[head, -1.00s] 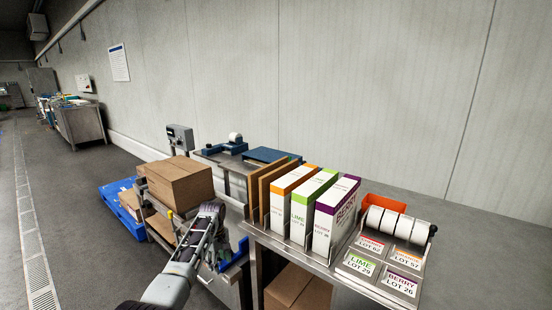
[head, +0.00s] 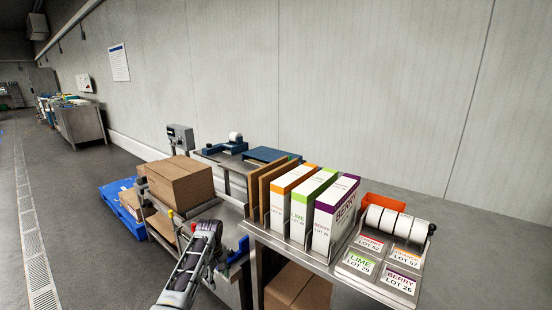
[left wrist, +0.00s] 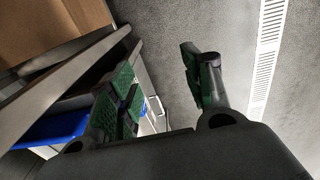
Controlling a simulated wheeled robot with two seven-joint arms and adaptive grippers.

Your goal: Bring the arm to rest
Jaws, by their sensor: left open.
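My left arm (head: 190,262) comes up from the bottom of the head view, beside the near end of the steel bench. Its fingers are hard to make out there. In the left wrist view my left gripper (left wrist: 160,88) shows its two green-padded fingers spread apart with nothing between them. Grey floor shows behind the gap. My right gripper is not in view.
A cardboard box (head: 178,184) sits on a stand left of my arm, with a blue pallet (head: 118,208) beyond. The lime carton (head: 303,205) and other cartons stand on the steel table to the right. A floor drain (left wrist: 268,50) crosses open floor.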

